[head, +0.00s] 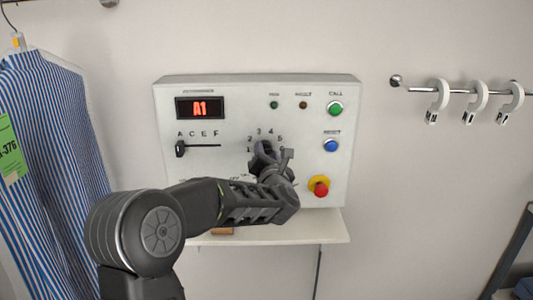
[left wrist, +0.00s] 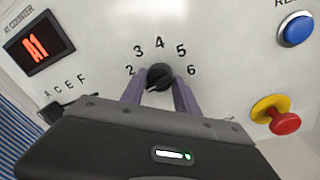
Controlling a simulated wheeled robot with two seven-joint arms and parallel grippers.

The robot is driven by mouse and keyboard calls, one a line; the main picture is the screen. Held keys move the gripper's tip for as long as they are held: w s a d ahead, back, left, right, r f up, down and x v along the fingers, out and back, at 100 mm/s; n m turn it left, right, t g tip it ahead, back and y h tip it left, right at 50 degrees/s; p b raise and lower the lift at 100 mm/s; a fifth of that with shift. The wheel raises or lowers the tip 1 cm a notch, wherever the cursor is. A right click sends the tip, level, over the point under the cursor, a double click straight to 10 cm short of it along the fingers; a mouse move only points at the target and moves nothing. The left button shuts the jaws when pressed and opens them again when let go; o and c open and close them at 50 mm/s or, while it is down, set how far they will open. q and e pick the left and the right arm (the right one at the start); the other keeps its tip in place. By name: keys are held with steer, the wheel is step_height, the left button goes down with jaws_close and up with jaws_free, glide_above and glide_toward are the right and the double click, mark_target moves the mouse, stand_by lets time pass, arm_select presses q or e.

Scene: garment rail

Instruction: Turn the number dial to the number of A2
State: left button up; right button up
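The number dial is a dark round knob on the white control panel (head: 230,90); in the left wrist view the dial (left wrist: 159,77) sits below an arc of numbers, with 2 to 6 readable. A light mark on it points to the lower left. The red display (head: 199,108) reads A1; it also shows in the left wrist view (left wrist: 38,43). My left gripper (head: 264,150) is at the dial, and its two purple fingers (left wrist: 160,88) stand on either side of it. I cannot tell if they press on it. My right gripper is not in view.
A letter slider (head: 180,149) is at the left of the panel. A blue button (head: 331,145), green button (head: 335,108) and red-yellow stop button (head: 320,187) are at the right. A striped shirt (head: 50,150) hangs at far left; a rail with white hooks (head: 437,100) at right.

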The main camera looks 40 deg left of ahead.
arm_select(q)
jaws_close()
stand_by(0.3)
steer(key=m+b, duration=0.1)
steer(key=b, duration=0.1)
steer(key=m+b, duration=0.2)
steer(key=shift+f+m, duration=0.25)
steer(key=shift+m, duration=0.05)
steer(key=shift+r+m+t+b, duration=0.1)
steer(key=shift+m+t+b, duration=0.3)
steer(key=shift+m+b, duration=1.35)
steer(key=shift+m+p, duration=0.55)
steer(key=shift+m, duration=0.1)
